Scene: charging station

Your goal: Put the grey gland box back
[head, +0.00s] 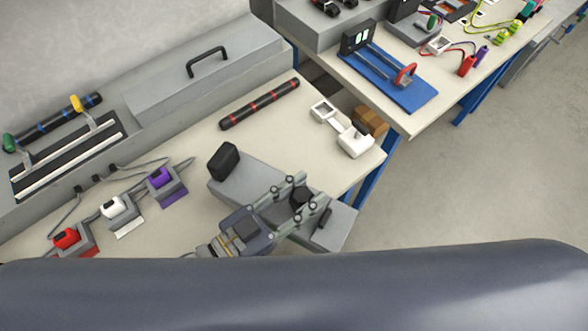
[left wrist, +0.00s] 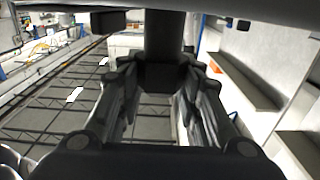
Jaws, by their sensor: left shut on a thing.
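My left gripper (head: 302,198) is over the near part of the bench, its fingers closed around a dark upright piece. Below it is a long grey box (head: 253,183) with a black block at its far left end and a small dark part near its right end. I cannot tell for sure whether this is the gland box, or whether it is lifted off the bench. In the left wrist view the fingers (left wrist: 165,75) close on the same dark post (left wrist: 165,35). My right gripper is not in view.
Red (head: 67,238), white (head: 113,207) and purple (head: 160,179) connectors sit in grey holders at the left. A black rod with red bands (head: 260,104) and a white bracket (head: 354,141) lie behind. A second table holds a blue fixture (head: 385,80).

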